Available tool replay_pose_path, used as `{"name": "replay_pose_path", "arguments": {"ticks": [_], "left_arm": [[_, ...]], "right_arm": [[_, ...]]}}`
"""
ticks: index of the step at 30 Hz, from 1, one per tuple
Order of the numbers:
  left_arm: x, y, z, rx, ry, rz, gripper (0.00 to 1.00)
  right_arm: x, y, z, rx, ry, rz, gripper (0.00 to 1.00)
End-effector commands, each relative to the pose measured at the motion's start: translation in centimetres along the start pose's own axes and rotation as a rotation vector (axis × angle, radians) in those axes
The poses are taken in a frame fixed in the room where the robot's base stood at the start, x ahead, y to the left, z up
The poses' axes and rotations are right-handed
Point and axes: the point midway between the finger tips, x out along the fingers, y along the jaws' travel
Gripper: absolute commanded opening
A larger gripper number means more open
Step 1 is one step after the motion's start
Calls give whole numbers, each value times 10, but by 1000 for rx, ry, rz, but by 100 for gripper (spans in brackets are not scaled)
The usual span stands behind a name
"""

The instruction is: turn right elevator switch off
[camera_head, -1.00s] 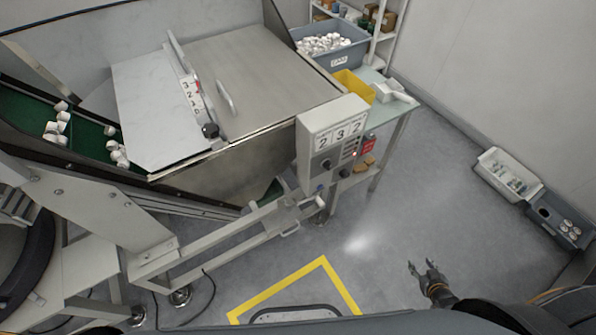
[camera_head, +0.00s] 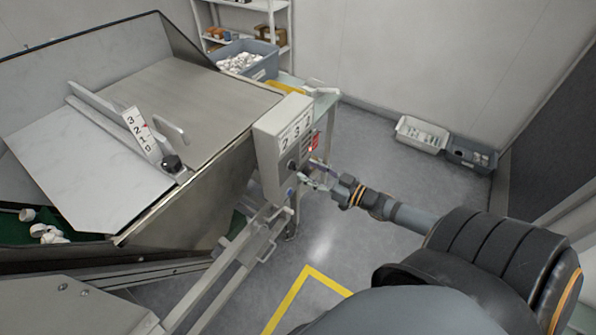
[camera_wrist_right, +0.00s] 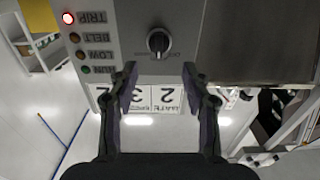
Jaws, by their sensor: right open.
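A grey control box (camera_head: 268,150) stands at the front right corner of the machine, with number cards and a red light on its face. In the right wrist view the box face (camera_wrist_right: 210,25) appears upside down, with a black rotary switch (camera_wrist_right: 158,41) and a lit red TRIP lamp (camera_wrist_right: 68,17). The lettering beside the switch is too small to read. My right gripper (camera_head: 314,181) is in front of the box. Its open fingers (camera_wrist_right: 162,88) point toward the face, with the switch beyond the gap between them, apparently untouched. My left gripper is out of view.
The metal hopper (camera_head: 200,95) with a scale plate and black knob (camera_head: 172,163) is left of the box. A small table with a grey bin (camera_head: 250,62) is behind it. Open floor (camera_head: 370,165) lies to the right, with bins (camera_head: 422,135) by the wall.

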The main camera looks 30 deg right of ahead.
Motion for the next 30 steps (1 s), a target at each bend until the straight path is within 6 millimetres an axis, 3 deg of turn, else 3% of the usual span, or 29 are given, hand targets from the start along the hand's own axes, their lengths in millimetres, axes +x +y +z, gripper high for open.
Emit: {"name": "replay_pose_path", "arguments": {"ticks": [1, 6, 17, 28, 30], "left_arm": [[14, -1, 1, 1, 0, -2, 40], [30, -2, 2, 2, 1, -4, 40], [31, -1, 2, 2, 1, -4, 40], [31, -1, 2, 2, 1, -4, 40], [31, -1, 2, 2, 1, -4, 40]], "right_arm": [[11, 0, 6, -2, 5, 0, 48], [35, 0, 5, 0, 1, 0, 48], [44, 0, 1, 0, -2, 2, 48], [44, 1, 1, 0, -2, 2, 1], [44, 0, 1, 0, -2, 2, 0]]}}
